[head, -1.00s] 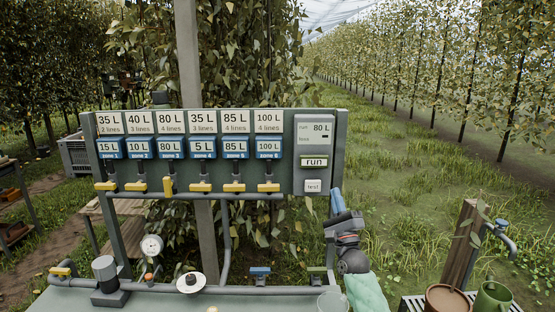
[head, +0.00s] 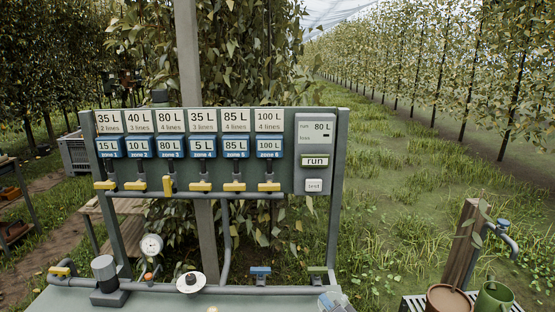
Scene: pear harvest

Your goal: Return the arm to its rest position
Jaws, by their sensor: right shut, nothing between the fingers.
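The control panel (head: 222,152) stands ahead, with a row of white litre cards above blue zone labels. The yellow handle under zone 3 (head: 168,185) stands upright; the other yellow handles in that row lie crosswise. The grey control box (head: 314,145) at the panel's right reads "run 80 L" and carries a run button (head: 314,161) and a test button (head: 314,185). No part of either gripper can be made out in the head view, and the space in front of the box is clear.
A grey bench (head: 150,302) runs along the bottom with a gauge (head: 151,246), pipes and a white disc (head: 190,283). A clear container (head: 335,302) is cut off by the lower edge. A brown pot (head: 449,300) and green mug (head: 492,298) stand at right near a tap (head: 508,236).

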